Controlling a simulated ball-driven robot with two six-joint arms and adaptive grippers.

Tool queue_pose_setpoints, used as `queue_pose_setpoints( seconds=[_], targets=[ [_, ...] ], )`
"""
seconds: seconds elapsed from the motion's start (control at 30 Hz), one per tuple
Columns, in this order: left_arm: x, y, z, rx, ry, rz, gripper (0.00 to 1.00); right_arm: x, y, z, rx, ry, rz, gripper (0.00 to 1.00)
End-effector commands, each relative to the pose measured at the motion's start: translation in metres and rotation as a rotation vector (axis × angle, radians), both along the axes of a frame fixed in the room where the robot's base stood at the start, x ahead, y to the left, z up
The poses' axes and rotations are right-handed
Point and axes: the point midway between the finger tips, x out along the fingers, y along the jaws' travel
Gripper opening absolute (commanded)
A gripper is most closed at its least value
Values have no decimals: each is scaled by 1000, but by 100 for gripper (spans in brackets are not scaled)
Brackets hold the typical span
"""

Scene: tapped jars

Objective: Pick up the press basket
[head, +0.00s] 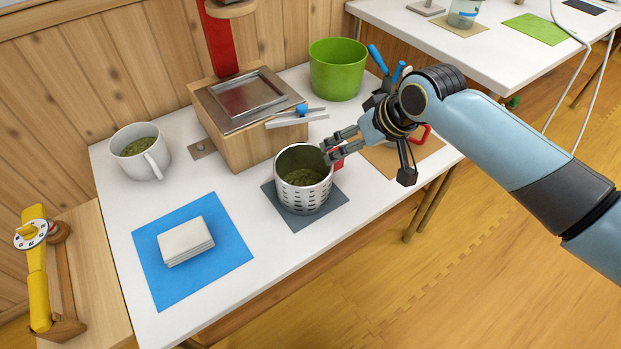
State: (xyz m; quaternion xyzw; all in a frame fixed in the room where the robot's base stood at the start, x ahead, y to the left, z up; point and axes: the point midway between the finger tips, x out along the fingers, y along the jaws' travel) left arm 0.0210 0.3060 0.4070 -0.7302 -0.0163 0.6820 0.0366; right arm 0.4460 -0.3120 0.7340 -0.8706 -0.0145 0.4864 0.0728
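The press basket (304,197) is a perforated metal cylinder with green leafy matter inside. It stands upright on a dark grey mat (273,200) near the front of the white table. A red part (338,162) shows at its right side, partly hidden by my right gripper. My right gripper (327,151) is at the basket's right rim, its two fingers pointing left and showing a small gap between them. I cannot tell whether the fingers touch the rim or the red part. My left gripper is not in view.
A wooden press block with a metal tray (246,100) stands behind the basket. A white mug (133,158) with green contents and a stack of white cloths (185,241) on a blue mat (152,281) are left. A green bucket (337,72) stands behind. The front right table edge is close.

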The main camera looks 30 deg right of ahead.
Motion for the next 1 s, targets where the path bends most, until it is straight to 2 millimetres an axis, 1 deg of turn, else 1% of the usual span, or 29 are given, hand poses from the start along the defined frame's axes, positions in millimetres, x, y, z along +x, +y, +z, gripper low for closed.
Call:
queue_pose_setpoints(
  seconds=[0.03, 0.1, 0.33, 0.5, 0.6, 0.7, 0.87, 0.9, 1.0],
  targets=[
    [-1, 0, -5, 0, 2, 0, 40, 5, 2, -10, 2, 1, -2, 87],
    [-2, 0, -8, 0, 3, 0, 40, 11, 2, -19, 2, 0, -2, 87],
    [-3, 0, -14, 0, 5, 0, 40, 22, 4, -36, 1, -1, -2, 87],
    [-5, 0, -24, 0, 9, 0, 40, 37, 8, -61, 1, 1, -2, 87],
    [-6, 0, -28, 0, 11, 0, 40, 43, 9, -70, 1, 2, -1, 87],
    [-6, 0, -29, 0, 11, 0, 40, 45, 10, -73, 0, 0, 0, 87],
    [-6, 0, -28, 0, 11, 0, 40, 46, 10, -72, -1, 0, -1, 87],
    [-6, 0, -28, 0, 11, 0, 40, 45, 9, -72, -1, 0, -1, 86],
    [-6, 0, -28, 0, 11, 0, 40, 45, 9, -72, -1, 0, -1, 73]
  ],
)
